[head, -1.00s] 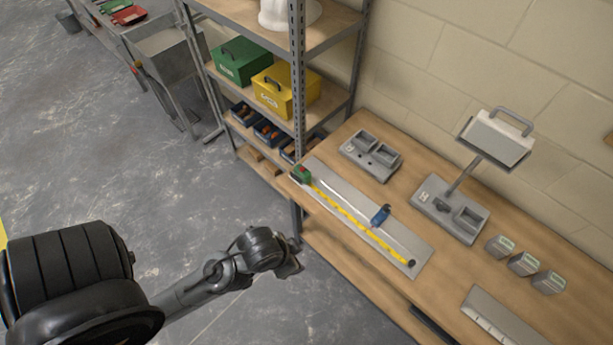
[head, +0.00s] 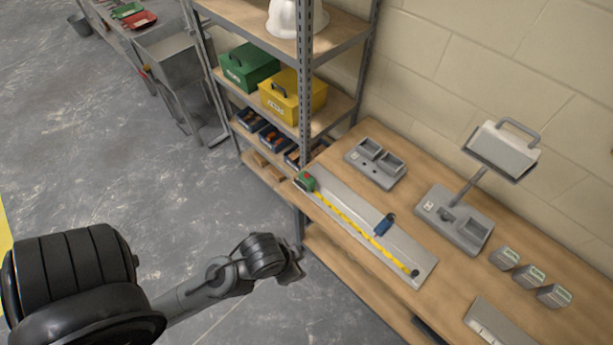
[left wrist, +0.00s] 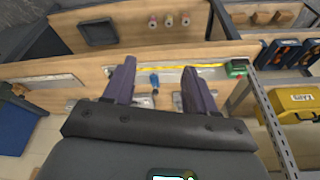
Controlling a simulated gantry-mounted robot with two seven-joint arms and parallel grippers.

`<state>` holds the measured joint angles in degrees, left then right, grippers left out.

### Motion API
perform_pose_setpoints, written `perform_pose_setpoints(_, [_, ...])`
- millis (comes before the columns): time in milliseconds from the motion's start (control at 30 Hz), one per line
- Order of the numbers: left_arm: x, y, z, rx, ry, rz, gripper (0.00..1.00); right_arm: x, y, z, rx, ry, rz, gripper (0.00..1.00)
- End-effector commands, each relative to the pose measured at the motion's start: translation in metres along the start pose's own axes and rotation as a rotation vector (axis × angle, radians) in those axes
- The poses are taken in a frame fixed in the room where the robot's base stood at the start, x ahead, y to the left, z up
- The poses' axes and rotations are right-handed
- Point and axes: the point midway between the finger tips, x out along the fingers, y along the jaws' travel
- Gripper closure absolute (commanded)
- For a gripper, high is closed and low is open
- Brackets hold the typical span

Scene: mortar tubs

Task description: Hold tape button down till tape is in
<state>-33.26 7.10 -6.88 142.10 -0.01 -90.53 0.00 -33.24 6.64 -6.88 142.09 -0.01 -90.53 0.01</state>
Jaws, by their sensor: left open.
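The tape measure (head: 305,181) has a green body with a red top and sits at the far left end of a grey plate (head: 325,184) on the bench. Its yellow tape (head: 350,220) is drawn out along the plate to a dark end piece (head: 414,272). My left gripper (head: 297,267) is off the bench's front edge, apart from the tape measure. In the left wrist view its two fingers (left wrist: 159,67) are spread with nothing held. That view also shows the tape measure (left wrist: 237,68) to the right of the fingers. My right gripper is out of view.
A blue tool (head: 384,223) lies beside the tape. Grey trays (head: 375,163), a stand with a tilted panel (head: 455,215) and several small grey blocks (head: 530,276) stand on the bench. A shelf rack (head: 306,90) rises behind the tape measure. The floor in front is clear.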

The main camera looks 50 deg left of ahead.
Motion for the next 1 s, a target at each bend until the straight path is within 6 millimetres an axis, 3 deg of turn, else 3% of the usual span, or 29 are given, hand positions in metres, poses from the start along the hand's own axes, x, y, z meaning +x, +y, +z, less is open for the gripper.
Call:
perform_pose_setpoints(133, [-0.0001,0.0014,-0.0004,-0.006,0.001,0.005,0.44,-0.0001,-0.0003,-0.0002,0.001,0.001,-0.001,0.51])
perform_pose_setpoints(500, [-0.0002,0.0022,-0.0006,-0.009,0.001,0.007,1.00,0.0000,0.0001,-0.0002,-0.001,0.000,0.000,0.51])
perform_pose_setpoints(1000, [0.0001,-0.0008,0.0001,0.003,0.000,-0.003,1.00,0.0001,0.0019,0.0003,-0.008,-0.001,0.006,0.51])
